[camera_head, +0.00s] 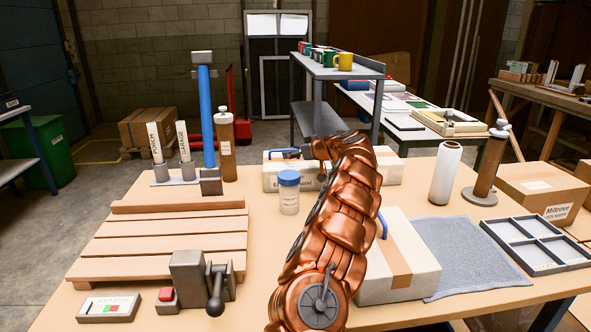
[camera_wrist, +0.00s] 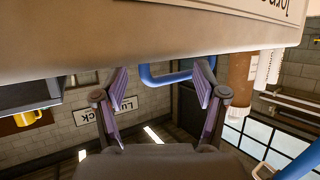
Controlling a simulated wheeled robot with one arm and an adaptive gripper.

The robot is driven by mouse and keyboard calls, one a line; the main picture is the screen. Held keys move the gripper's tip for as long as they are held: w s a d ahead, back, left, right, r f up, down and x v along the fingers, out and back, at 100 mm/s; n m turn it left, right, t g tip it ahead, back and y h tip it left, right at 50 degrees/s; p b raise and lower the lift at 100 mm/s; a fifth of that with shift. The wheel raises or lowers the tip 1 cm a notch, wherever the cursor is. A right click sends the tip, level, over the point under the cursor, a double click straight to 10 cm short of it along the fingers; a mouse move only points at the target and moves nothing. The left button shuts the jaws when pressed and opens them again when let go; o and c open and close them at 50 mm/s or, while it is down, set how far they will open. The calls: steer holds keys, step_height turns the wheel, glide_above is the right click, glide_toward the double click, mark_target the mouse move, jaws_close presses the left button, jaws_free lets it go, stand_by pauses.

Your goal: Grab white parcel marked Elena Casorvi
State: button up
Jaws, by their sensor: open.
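A white parcel (camera_head: 390,170) with a blue handle (camera_head: 284,153) lies at the back of the table, partly hidden behind my copper arm. A second white parcel (camera_head: 405,262) with brown tape and a blue handle lies nearer, right of my arm. No name is readable on either in the head view. In the wrist view, a parcel (camera_wrist: 120,45) fills the top, its cut-off, upside-down label (camera_wrist: 270,6) not fully readable. My gripper (camera_wrist: 160,80) is open, with a blue handle (camera_wrist: 165,80) between its fingertips; I cannot tell whether they touch it.
A blue-lidded jar (camera_head: 289,192) stands left of my arm. A grey cloth (camera_head: 465,250), a white roll (camera_head: 445,175) and a divided tray (camera_head: 535,245) are right.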

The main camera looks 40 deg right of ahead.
steer(key=shift+w+f, duration=0.15)
steer(key=shift+w, duration=0.2)
steer(key=c, duration=1.3)
jaws_close()
